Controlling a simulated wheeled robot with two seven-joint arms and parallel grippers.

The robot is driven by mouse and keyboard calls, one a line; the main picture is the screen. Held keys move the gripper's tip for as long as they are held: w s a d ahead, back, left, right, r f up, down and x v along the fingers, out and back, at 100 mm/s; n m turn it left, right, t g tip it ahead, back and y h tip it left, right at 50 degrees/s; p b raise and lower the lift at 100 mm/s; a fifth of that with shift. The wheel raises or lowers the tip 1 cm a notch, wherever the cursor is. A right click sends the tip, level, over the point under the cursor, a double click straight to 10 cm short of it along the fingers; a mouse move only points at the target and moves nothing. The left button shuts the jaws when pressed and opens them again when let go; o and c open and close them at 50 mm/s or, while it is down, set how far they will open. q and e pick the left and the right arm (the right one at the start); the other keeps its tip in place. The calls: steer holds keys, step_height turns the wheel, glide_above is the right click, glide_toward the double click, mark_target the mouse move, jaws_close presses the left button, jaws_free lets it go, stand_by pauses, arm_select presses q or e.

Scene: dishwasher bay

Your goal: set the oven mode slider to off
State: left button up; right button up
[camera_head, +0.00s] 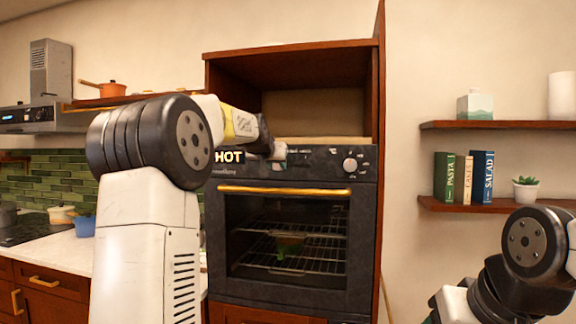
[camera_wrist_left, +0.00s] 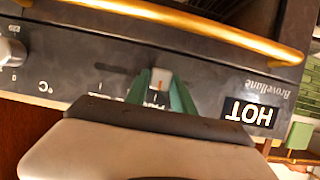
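The oven (camera_head: 290,240) has a dark control panel with a lit display (camera_head: 229,157) reading HOT. The oven mode slider (camera_wrist_left: 160,79) is a small pale knob on this panel, seen in the left wrist view with a dark slot stretching to its left. My left gripper (camera_wrist_left: 162,84) has its green fingers on both sides of the slider, seemingly touching it. In the head view my left gripper (camera_head: 279,151) is at the panel, and the wrist hides part of it. The printed labels beside the slider are partly covered. My right gripper is out of view.
A gold handle (camera_head: 284,190) runs across the closed oven door just below the panel. A round knob (camera_head: 350,165) is at the panel's right. An open wooden cubby (camera_head: 290,48) is above the oven. Shelves (camera_head: 490,205) hang on the right wall.

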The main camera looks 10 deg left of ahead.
arm_select(q)
jaws_close()
stand_by(1.1)
